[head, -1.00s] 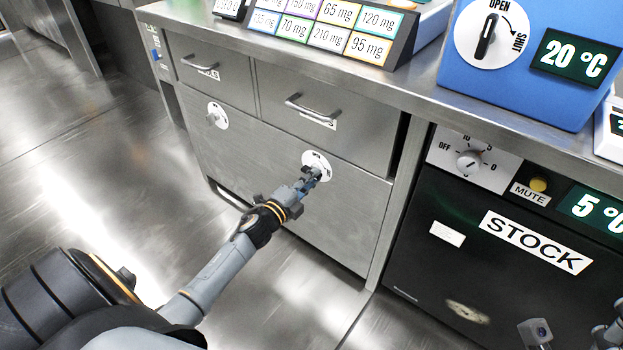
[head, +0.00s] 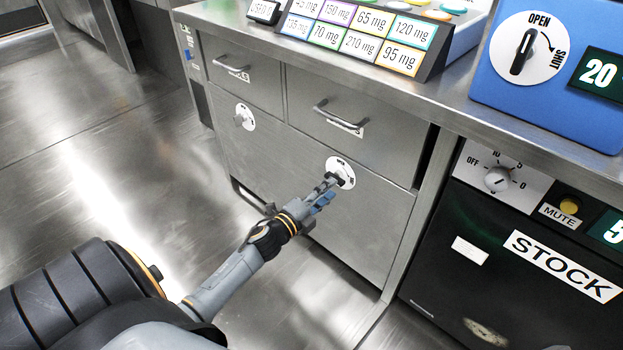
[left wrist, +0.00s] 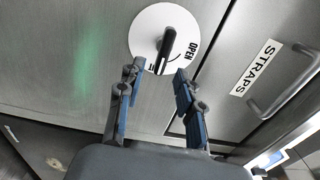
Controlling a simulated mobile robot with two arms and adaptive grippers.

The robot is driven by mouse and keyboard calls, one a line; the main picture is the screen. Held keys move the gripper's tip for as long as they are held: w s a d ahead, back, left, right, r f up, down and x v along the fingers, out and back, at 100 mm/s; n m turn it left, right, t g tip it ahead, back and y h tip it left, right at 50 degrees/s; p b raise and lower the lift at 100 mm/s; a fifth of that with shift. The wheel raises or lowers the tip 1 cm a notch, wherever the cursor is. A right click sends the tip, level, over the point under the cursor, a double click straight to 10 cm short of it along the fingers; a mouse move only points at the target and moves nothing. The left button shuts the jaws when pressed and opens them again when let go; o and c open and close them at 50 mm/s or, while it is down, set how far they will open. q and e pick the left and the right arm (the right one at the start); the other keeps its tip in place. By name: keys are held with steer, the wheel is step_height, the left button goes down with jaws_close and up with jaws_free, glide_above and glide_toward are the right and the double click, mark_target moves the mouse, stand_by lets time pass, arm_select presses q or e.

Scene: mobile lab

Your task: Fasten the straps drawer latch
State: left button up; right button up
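The straps drawer latch is a white round dial (head: 340,172) with a dark handle, below the straps drawer (head: 350,135). In the left wrist view the dial (left wrist: 148,22) has its black handle (left wrist: 165,50) pointing down, away from the word OPEN, towards a second, half-hidden marking. My left gripper (head: 327,188) is just in front of the dial, at its lower left. In the left wrist view, my left gripper (left wrist: 158,72) is open, its fingers apart on either side of the handle's lower end, with gaps visible. My right gripper does not clearly show.
A similar white dial (head: 244,117) is to the left, under another drawer (head: 240,75). The straps drawer's bar handle (head: 333,116) sticks out above the latch. A black STOCK unit (head: 500,270) stands to the right. The floor in front is clear.

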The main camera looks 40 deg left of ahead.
arm_select(q)
steer(key=s, duration=0.8)
steer(key=shift+s+a, duration=0.3)
steer(key=shift+s, duration=0.1)
